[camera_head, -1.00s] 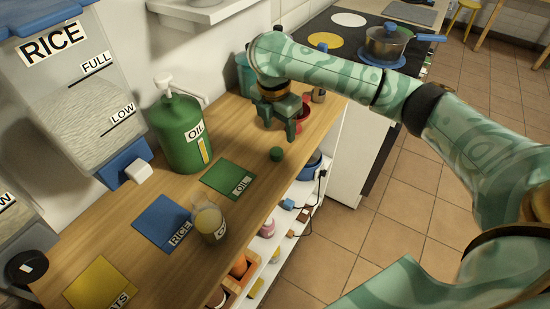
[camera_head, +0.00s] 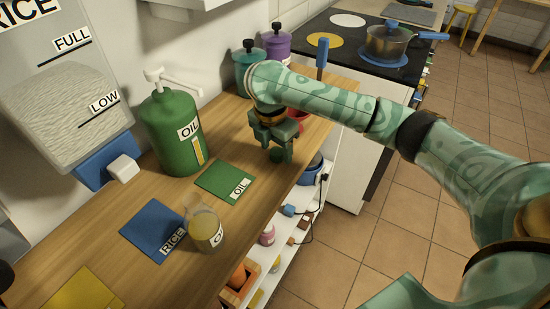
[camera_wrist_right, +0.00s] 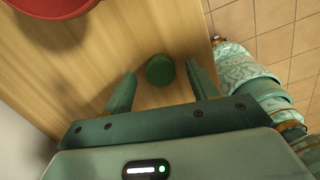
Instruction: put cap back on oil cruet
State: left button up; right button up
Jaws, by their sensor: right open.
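The small round green cap (camera_head: 280,156) lies on the wooden counter near its front edge. My right gripper (camera_head: 277,146) is open and empty, pointing down just above the cap. In the right wrist view the cap (camera_wrist_right: 160,70) shows between the two spread fingertips, with a gap on each side. The oil cruet (camera_head: 207,230) is a small glass vessel with yellowish oil and a partly visible label. It stands upright and uncapped beside the blue RICE mat (camera_head: 153,228), left of the gripper. My left gripper is not in view.
A green OIL pump dispenser (camera_head: 175,135) stands by the wall behind the green OIL mat (camera_head: 222,178). A red bowl (camera_head: 297,118) sits just beyond the gripper, also in the wrist view (camera_wrist_right: 50,6). Teal (camera_head: 246,75) and purple (camera_head: 277,45) canisters stand farther back.

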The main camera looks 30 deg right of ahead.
jog(key=shift+f, duration=0.55)
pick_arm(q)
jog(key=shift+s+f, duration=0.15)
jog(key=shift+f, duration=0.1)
pick_arm(e)
jog(key=shift+d+r, duration=0.1)
jog(key=shift+r, duration=0.1)
jog(key=c, duration=1.1)
jog(key=shift+o, duration=0.2)
jog(key=shift+r+p, duration=0.3)
jog(key=shift+r, duration=0.1)
notch_tip(320, 180, up, 3)
jog(key=shift+f+p, duration=0.15)
jog(key=shift+p, duration=0.65)
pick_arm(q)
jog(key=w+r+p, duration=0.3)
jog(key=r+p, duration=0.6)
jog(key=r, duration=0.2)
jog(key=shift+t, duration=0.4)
pick_arm(e)
jog(key=s+d+r, duration=0.3)
jog(key=s+r, duration=0.6)
jog(key=s, duration=0.4)
jog(key=shift+s+d+r, duration=0.2)
jog(key=shift+s+d, duration=0.1)
jog(key=shift+d, duration=0.1)
